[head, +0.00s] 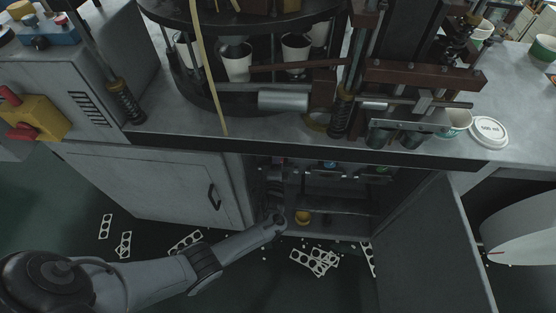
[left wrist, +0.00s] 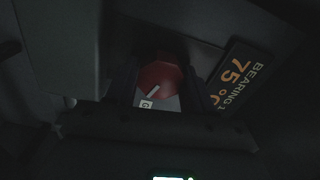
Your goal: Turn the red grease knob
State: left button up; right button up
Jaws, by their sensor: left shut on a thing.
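The red grease knob (left wrist: 158,77) shows in the left wrist view, in dim light, with a white pointer mark on its face and a small white label at its lower edge. My left gripper (left wrist: 158,88) has a dark finger on each side of the knob and is shut on it. In the head view my left arm reaches into the open cabinet under the machine, with the left gripper (head: 274,182) dark inside; the knob cannot be made out there. My right gripper is not in view.
A dark sign reading "BEARING" and 75 (left wrist: 237,82) sits right of the knob. The open cabinet door (head: 432,250) stands at the right. A yellow object (head: 302,217) lies low in the cabinet. Punched card scraps (head: 314,261) litter the floor. Cups and machine parts fill the worktop above.

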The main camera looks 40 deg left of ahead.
pick_arm(q)
jog(key=shift+r, duration=0.1)
jog(key=o, duration=1)
jog(key=p+v, duration=0.3)
jog(key=v, duration=0.7)
jog(key=shift+s+d, duration=0.25)
jog(key=shift+s, duration=0.1)
